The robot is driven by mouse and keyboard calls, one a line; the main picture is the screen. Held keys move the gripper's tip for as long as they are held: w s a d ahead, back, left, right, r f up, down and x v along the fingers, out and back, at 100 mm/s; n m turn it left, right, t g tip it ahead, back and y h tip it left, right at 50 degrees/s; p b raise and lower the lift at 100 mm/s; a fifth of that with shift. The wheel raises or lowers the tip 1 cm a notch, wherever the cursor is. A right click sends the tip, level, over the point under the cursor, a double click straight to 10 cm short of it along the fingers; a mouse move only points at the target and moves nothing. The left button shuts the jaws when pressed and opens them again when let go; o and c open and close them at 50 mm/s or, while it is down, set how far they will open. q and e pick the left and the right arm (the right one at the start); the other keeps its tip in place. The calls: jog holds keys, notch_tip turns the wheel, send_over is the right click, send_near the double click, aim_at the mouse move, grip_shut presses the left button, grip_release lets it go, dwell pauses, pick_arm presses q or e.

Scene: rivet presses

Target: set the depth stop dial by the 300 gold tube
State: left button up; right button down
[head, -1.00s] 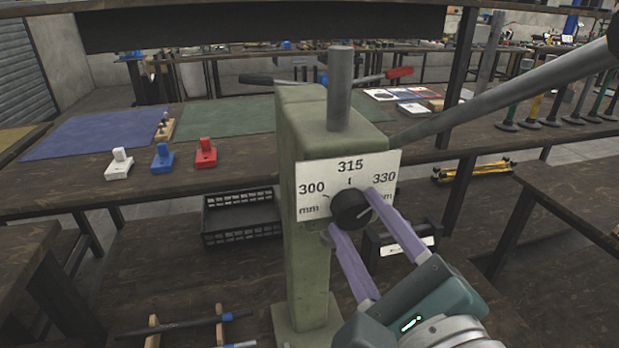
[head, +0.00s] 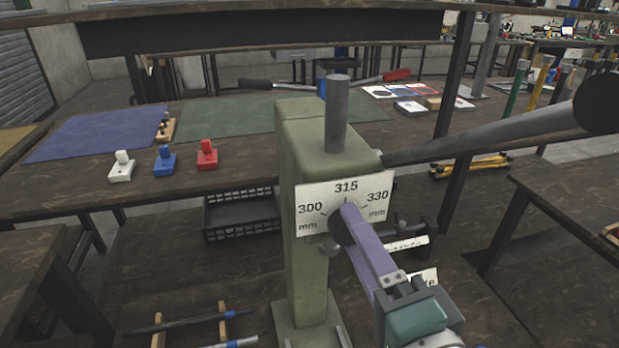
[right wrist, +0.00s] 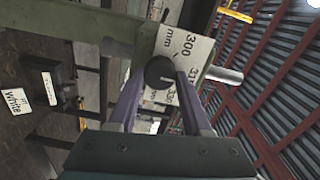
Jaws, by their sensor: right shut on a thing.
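The black depth stop dial (head: 337,228) sits on a white scale plate (head: 313,193) marked 300, 315 and 330 mm, on the green press column (head: 306,250). My right gripper (head: 344,222) is shut on the dial; its purple fingers hide part of it in the head view. In the right wrist view the dial (right wrist: 160,72) lies between the two fingertips (right wrist: 158,82). Its white pointer line faces the scale, roughly towards 315, but I cannot read it exactly. A gold-yellow upright tube (head: 539,80) stands at the back right. My left gripper is not in view.
A long grey lever (head: 490,134) reaches right from the press. White, blue and red blocks (head: 207,155) stand on the back table. Yellow bars (head: 470,167) lie on the right. A black crate (head: 240,215) is behind the column. Dark rods (head: 185,325) rest in front.

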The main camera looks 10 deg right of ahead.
jog(key=shift+a+r+n+p, duration=0.1)
jog(key=shift+n+p, duration=0.65)
jog(key=shift+n, duration=2.15)
jog(key=shift+r+n+p, duration=0.1)
jog(key=shift+n+p, duration=0.65)
jog(key=shift+n, duration=2.15)
jog(key=shift+c, duration=1.7)
grip_release()
jog(key=shift+f, duration=0.1)
